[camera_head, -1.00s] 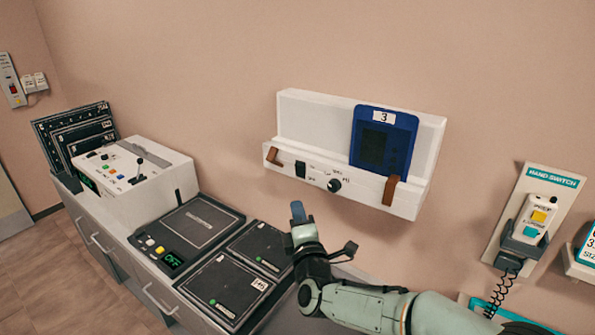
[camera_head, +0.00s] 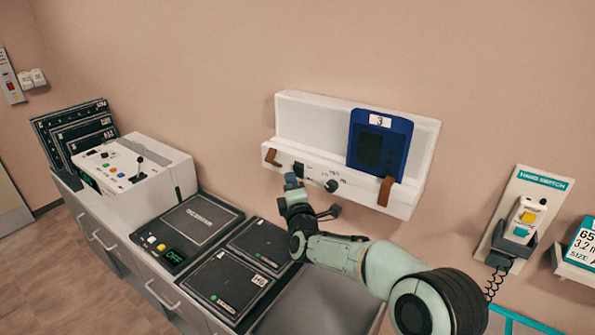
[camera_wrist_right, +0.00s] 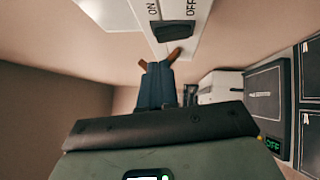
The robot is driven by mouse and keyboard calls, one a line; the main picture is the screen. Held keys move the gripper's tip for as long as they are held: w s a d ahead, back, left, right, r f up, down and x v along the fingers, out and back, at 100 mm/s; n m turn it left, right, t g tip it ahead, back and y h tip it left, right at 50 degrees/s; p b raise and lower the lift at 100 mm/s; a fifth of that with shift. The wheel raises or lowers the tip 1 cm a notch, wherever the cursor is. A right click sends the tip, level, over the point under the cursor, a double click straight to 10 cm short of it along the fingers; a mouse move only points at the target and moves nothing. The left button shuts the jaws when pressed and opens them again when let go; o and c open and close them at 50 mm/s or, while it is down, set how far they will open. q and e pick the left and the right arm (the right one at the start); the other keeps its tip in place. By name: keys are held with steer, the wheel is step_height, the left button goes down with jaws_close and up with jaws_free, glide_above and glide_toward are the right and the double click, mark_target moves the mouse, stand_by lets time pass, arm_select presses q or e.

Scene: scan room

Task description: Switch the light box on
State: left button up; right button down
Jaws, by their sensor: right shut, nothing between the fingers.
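The light box (camera_head: 300,128) is a white wall unit with a pale, unlit-looking panel and a lower ledge. Its black rocker switch (camera_head: 298,169) sits at the left of the ledge front, beside a round black knob (camera_head: 331,186). In the right wrist view the switch (camera_wrist_right: 171,29) shows between the words ON and OFF. My right gripper (camera_head: 290,180) is shut and empty, its blue fingertips just below and in front of the switch. The fingers show in the right wrist view (camera_wrist_right: 160,80), pointing toward the switch; whether they touch it I cannot tell. My left gripper is out of view.
A blue plate marked 3 (camera_head: 380,143) stands on the light box ledge at right. Below, a counter carries a white control console (camera_head: 135,172) and several black panels (camera_head: 225,283). A hand switch (camera_head: 525,218) hangs on the wall at right.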

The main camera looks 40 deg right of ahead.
mark_target(298, 171)
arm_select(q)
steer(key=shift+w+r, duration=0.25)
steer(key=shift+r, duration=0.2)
arm_select(e)
steer(key=shift+w+d+r, duration=0.15)
steer(key=shift+d, duration=0.55)
steer(key=shift+w+d+r, duration=0.1)
steer(key=shift+d, duration=0.55)
steer(key=shift+w+d+r, duration=0.1)
steer(key=shift+d+r, duration=0.15)
steer(key=shift+d, duration=0.05)
